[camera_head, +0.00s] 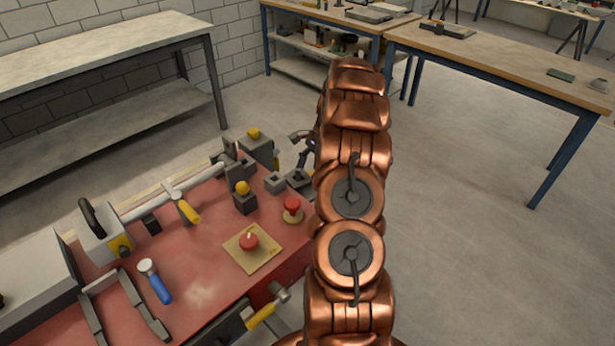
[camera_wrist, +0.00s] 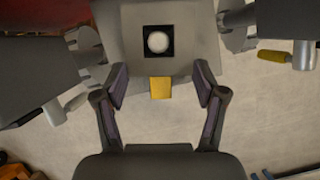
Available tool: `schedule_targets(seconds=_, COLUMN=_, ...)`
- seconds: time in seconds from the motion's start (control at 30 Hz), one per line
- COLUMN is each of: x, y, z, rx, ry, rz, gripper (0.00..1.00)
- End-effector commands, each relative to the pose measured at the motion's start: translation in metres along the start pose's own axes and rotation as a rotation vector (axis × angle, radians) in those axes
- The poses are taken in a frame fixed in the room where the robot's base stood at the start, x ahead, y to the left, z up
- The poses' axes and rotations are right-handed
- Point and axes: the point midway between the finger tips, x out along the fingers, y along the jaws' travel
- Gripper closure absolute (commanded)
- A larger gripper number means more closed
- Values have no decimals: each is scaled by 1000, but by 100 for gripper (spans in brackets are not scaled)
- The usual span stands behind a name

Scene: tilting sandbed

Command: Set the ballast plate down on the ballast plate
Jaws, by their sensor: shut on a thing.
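In the wrist view my gripper (camera_wrist: 161,80) has its fingers on either side of the near end of a grey plate-like piece (camera_wrist: 200,35), which I take to be the ballast plate. This piece has a black square with a pale round spot. A yellow block (camera_wrist: 160,88) shows between the fingers, at the piece's near edge. My gripper is shut on the piece. In the head view my gripper (camera_head: 304,143) is small and partly hidden by my copper arm, above the far right end of the red bench. I cannot make out the second ballast plate.
The red bench top (camera_head: 200,290) carries a red button on a tan plate (camera_head: 252,247), a second red knob (camera_head: 292,209), a blue-handled tool (camera_head: 156,281) and grey blocks with yellow tops (camera_head: 244,197). Open floor (camera_head: 460,250) lies to the right.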

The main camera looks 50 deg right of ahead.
Motion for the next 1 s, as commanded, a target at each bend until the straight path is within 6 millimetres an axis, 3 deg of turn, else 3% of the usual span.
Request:
schedule_targets(seconds=0.4, x=-63, y=-1, z=26, rx=-2, ry=1, rz=-4, gripper=66)
schedule_targets(seconds=1.0, x=-93, y=-1, z=38, rx=-1, ry=0, rz=-3, gripper=66)
